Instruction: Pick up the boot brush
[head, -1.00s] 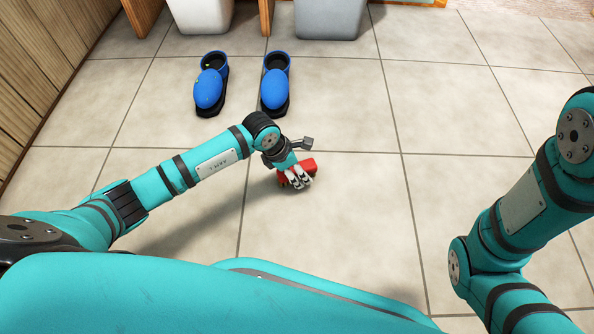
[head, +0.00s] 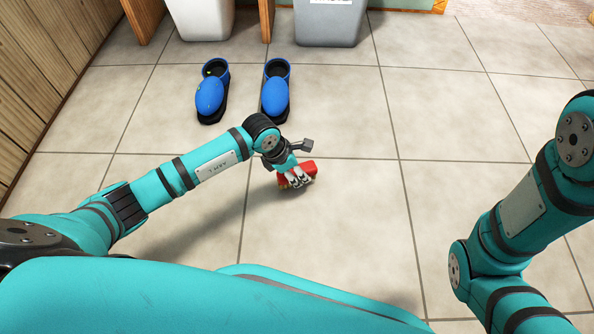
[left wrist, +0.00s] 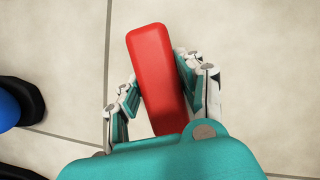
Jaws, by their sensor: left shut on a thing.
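The boot brush (head: 308,166) has a red back and is in my left gripper (head: 299,181) in the head view. Pale bristles show only as a sliver at its lower edge. In the left wrist view the red brush (left wrist: 154,70) lies lengthwise between the two fingers of my left gripper (left wrist: 157,90), slightly tilted. The fingers are closed on its sides. A shadow lies on the tiles to the left of the brush, and I cannot tell its exact height above the floor. Of my right arm only links show at the right edge; its gripper is outside the view.
Two blue shoes with black soles, a left one (head: 211,95) and a right one (head: 276,92), stand on the tiles beyond my left gripper. A white bin (head: 201,18) and a grey bin (head: 331,24) stand at the back. The tiled floor (head: 400,110) right of the brush is clear.

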